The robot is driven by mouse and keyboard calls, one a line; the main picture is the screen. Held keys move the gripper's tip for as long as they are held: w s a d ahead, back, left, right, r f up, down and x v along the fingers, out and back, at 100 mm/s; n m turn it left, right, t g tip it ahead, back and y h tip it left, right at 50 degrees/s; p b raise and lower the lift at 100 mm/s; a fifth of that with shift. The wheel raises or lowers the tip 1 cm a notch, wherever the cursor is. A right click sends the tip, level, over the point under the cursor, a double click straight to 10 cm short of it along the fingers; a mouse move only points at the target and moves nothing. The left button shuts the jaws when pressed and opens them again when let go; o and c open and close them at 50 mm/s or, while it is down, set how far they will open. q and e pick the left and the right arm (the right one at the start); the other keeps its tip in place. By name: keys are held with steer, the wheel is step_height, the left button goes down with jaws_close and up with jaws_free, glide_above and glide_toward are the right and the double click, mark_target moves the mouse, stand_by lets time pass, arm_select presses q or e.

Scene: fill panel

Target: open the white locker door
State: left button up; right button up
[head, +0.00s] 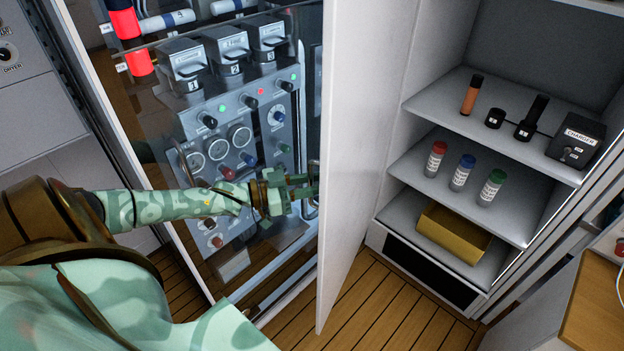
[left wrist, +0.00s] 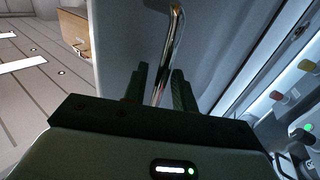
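The white locker door (head: 358,130) stands swung out from the locker (head: 462,103), so the shelves inside show. Its handle (head: 315,172) is on the outer face, at the left in the head view. My left gripper (head: 308,187) is at this handle. In the left wrist view the shiny handle bar (left wrist: 168,50) runs between the two fingers of my left gripper (left wrist: 158,82). The fingers look apart, with a narrow gap on either side of the bar. My right gripper is not in view.
Locker shelves hold several bottles, a charger (head: 576,140) and a yellow bin (head: 453,233). A panel with knobs and gauges (head: 230,130) stands behind my left arm. A wooden worktop (head: 597,305) is at the lower right. The plank floor (head: 385,305) before the locker is clear.

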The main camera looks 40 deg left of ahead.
arm_select(q)
steer(key=p+v, duration=0.1)
steer(key=v, duration=1.1)
